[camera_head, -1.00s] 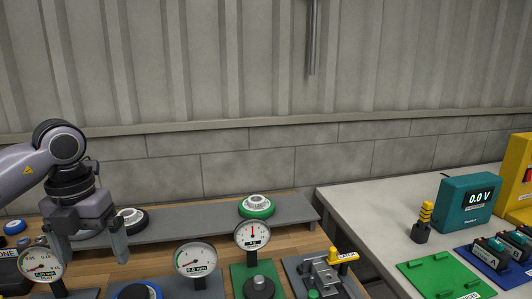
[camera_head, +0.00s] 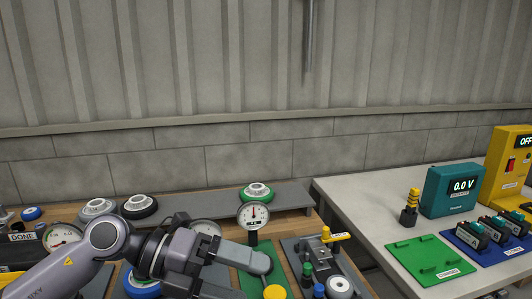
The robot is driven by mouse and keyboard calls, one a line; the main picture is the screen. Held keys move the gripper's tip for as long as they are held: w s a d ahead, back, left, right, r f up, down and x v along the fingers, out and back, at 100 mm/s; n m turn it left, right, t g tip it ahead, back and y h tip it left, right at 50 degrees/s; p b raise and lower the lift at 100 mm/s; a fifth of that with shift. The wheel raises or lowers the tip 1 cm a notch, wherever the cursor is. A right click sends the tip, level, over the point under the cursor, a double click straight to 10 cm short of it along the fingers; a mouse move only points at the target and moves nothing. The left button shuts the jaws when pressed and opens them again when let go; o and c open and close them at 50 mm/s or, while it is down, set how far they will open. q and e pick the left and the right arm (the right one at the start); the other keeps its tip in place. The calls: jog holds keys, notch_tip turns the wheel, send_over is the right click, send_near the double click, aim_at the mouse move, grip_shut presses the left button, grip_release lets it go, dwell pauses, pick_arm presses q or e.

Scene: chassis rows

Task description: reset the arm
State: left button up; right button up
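My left arm (camera_head: 95,250) comes in from the left and lies low across the workbench. Its gripper (camera_head: 238,273) points to the right, with its two fingers apart and no object visible between them. The upper fingertip overlaps in view a grey round knob (camera_head: 260,263) on a green plate (camera_head: 278,262); I cannot tell whether they touch. The arm hides part of a dial gauge (camera_head: 207,227) and a blue-rimmed round part (camera_head: 142,290). My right gripper is not in view.
A grey shelf (camera_head: 290,196) at the back holds a green-ringed part (camera_head: 257,192) and other ringed parts. A gauge (camera_head: 253,215) stands close beyond the gripper. A fixture with a yellow handle (camera_head: 337,237) is right of it. A teal meter (camera_head: 452,192) stands on the right table.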

pick_arm(q)
notch_tip(320, 180, up, 8)
jog(key=w+n+t+h, duration=0.1)
jog(key=n+t+h, duration=0.6)
jog(key=n+t, duration=0.4)
jog(key=w+a+f+n+t+y, duration=0.4)
jog(key=a+n+t+y, duration=0.45)
jog(key=n, duration=0.45)
jog(key=s+a+f+n+g+y, duration=0.2)
jog(key=a+f+n+y, duration=0.25)
jog(key=f+y, duration=0.2)
jog(key=s+a+f+n+g+y, duration=0.25)
jog(key=f+n+y, duration=0.25)
jog(key=f, duration=0.3)
jog(key=s+a+f+n+g, duration=0.1)
jog(key=s+a+f+g, duration=0.1)
jog(key=s+f+g, duration=0.65)
jog(key=s+a+f+n+g, duration=0.25)
jog(key=s+f, duration=0.35)
jog(key=s, duration=0.6)
jog(key=w+d+f+m+t+h, duration=0.1)
jog(key=w+d+f+t, duration=0.2)
jog(key=w+f+t, duration=0.3)
jog(key=shift+w+d+f+t+b, duration=0.3)
jog(key=shift+w+d+f+b, duration=0.15)
jog(key=shift+f, duration=1.6)
